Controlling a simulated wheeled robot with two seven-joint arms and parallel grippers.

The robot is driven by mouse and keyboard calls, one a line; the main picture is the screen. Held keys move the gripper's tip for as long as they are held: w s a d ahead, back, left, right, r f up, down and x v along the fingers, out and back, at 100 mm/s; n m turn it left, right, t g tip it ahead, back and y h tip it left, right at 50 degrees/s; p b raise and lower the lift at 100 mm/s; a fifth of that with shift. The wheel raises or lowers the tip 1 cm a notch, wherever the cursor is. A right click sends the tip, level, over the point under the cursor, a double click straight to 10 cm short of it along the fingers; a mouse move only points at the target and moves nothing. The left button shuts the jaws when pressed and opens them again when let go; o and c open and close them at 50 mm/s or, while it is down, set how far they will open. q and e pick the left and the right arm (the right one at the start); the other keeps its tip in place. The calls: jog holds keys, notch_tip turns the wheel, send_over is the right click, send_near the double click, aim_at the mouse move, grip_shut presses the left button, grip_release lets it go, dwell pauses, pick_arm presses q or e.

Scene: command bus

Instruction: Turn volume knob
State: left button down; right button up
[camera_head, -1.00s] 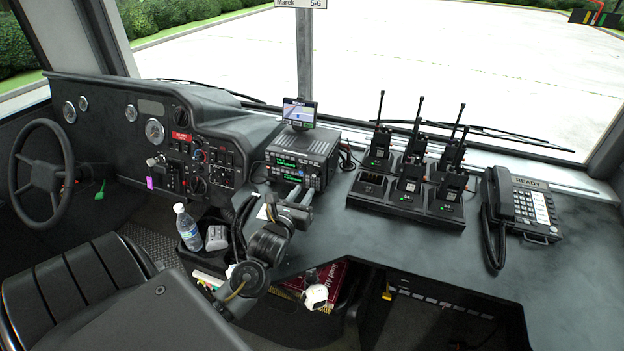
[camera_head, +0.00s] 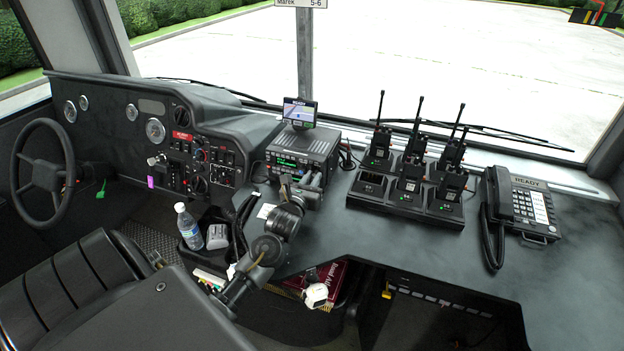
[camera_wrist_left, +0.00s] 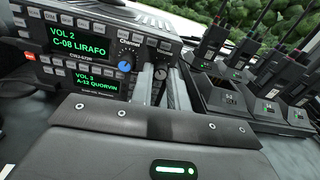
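The radio (camera_head: 302,146) is a dark two-deck unit on the dash, with green text displays. In the left wrist view, the upper display (camera_wrist_left: 76,40) reads VOL 2 and C-08 LIRAFO; the lower display (camera_wrist_left: 82,77) reads VOL 3 and A-12 QUORVIN. A blue knob (camera_wrist_left: 124,57) sits right of the displays, left of my fingers. A small dark knob (camera_wrist_left: 160,73) shows in the gap between the fingers. My left gripper (camera_head: 312,180) is open at the radio's right front; its two fingers also show in the left wrist view (camera_wrist_left: 160,88). Contact with a knob cannot be told. My right gripper is out of view.
A small screen (camera_head: 299,112) stands on the radio. A charger rack (camera_head: 402,202) with several handheld radios and a desk phone (camera_head: 520,205) are to the right. A bottle (camera_head: 187,226) stands below left. The steering wheel (camera_head: 42,172) is far left. The right counter is mostly clear.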

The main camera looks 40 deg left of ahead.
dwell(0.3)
pick_arm(q)
jog(key=n+p, duration=0.2)
jog(key=n, duration=0.1)
jog(key=shift+r+n+p, duration=0.15)
jog(key=shift+n+p, duration=0.15)
jog(key=shift+n, duration=0.1)
jog(key=n+p, duration=0.2)
jog(key=n, duration=0.3)
jog(key=shift+n+p, duration=0.3)
jog(key=n+p, duration=0.2)
jog(key=n, duration=0.4)
jog(key=shift+d, duration=0.1)
jog(key=shift+n+p, duration=0.5)
jog(key=shift+n, duration=1.9)
jog(key=c, duration=1.6)
grip_release()
jog(key=shift+w, duration=0.1)
